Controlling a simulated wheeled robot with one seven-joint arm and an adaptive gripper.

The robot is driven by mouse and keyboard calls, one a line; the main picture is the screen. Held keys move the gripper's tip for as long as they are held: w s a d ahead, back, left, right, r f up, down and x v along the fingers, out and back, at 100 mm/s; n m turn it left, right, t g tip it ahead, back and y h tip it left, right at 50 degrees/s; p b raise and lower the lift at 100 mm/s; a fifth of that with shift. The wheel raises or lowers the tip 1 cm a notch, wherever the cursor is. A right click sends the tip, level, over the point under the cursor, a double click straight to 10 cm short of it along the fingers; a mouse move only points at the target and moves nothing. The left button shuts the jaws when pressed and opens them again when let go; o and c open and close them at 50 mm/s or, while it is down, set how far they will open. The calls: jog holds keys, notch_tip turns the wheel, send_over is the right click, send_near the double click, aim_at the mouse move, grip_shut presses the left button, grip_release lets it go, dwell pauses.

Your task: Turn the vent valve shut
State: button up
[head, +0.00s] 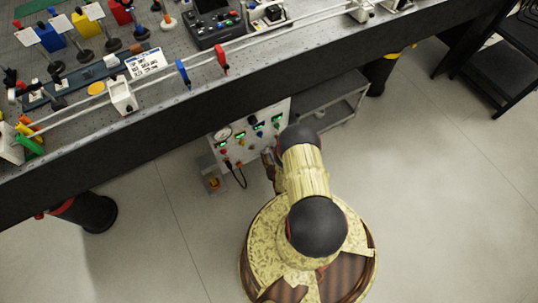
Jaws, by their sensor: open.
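A white control panel (246,140) stands below the bench edge, with a round gauge (223,133), small green-lit displays and several coloured knobs. My gripper (267,158) is close to the panel's lower right part, mostly hidden by my arm; it is open, and I cannot tell whether it touches a knob. On the bench, a blue lever (182,74) and a red lever (221,60) sit on the white pipe. Green and orange levers (29,143) show at the far left. No readable label tells which one is the vent valve.
The dark optical bench (172,112) overhangs the panel. A grey shelf frame (338,98) stands right of the panel, and a small box with an orange top (214,183) at its lower left. Black bench legs (92,212) stand on the floor. Open floor (440,200) lies to the right.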

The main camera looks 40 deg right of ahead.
jog(key=v, duration=0.7)
jog(key=shift+s, duration=0.2)
jog(key=shift+a, duration=0.1)
jog(key=shift+r, duration=0.15)
dwell(0.4)
